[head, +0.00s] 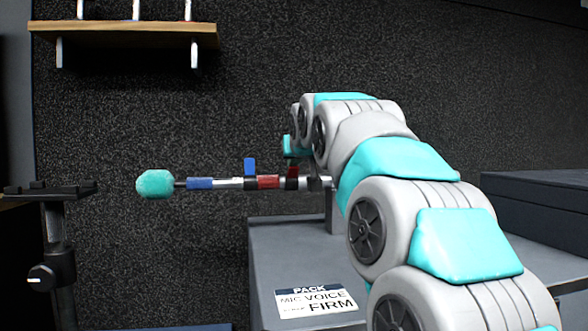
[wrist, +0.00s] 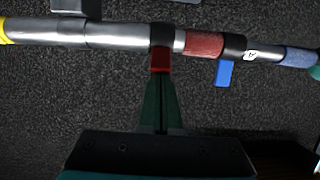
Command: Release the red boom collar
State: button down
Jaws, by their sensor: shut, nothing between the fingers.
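The boom pole (head: 230,183) lies level, with a teal foam-covered microphone (head: 155,183) at its left end. A dark collar with a red lever (head: 293,172) sits right of the red band (head: 268,182). In the wrist view the red lever (wrist: 160,60) sticks out from its black collar (wrist: 162,36). My gripper (wrist: 160,82) is shut and empty, its green fingertips at the free end of the red lever; I cannot tell if they touch. A second collar has a blue lever (head: 250,167), also in the wrist view (wrist: 224,73). My arm hides the gripper in the head view.
The pole's right part is over a grey case (head: 285,260) bearing a card (head: 316,301) reading PACK, MIC VOICE, FIRM. A black stand (head: 55,235) is at left. A wooden shelf (head: 125,32) hangs above. A dark case (head: 540,210) is at right.

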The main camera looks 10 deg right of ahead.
jog(key=shift+s+f+b, duration=0.35)
jog(key=shift+f+b, duration=0.05)
jog(key=shift+f, duration=0.05)
jog(key=shift+s+f, duration=0.25)
jog(key=shift+f, duration=0.3)
